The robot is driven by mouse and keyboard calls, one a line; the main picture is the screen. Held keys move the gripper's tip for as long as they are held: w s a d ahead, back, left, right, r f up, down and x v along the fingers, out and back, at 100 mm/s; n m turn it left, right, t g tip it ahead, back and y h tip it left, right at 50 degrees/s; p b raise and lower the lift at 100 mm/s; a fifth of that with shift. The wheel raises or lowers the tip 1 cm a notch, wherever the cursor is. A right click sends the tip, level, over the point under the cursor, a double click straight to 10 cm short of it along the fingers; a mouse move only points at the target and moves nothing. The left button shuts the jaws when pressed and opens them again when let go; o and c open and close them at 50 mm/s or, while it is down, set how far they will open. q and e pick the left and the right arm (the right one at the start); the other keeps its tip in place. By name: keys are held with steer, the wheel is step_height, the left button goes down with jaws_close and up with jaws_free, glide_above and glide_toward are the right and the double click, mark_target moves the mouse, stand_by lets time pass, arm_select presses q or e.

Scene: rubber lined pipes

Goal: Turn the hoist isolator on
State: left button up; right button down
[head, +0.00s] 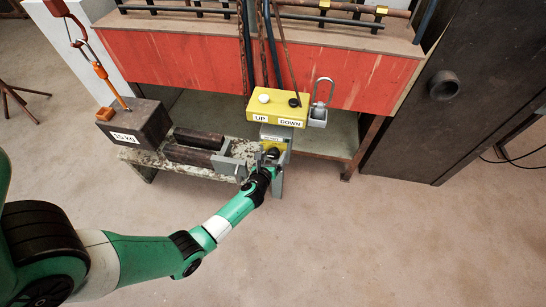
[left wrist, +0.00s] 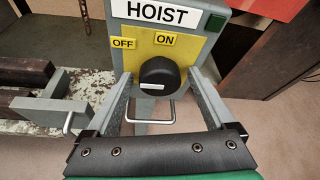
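The hoist isolator (left wrist: 205,48) is a grey box with a yellow plate, a HOIST label, OFF at left and ON at upper middle. In the head view, the isolator (head: 274,134) stands below the yellow pendant and is partly hidden by my left gripper (head: 268,160). In the left wrist view, the left gripper (left wrist: 159,82) is open, with one finger on each side of the knob and gaps visible. My right gripper is not in view.
A yellow UP/DOWN pendant (head: 276,108) sits just above the isolator. A red-fronted table (head: 200,62) stands behind. The floor in front is clear.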

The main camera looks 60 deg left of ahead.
arm_select(q)
steer(key=c, duration=1.3)
steer(key=shift+c, duration=0.2)
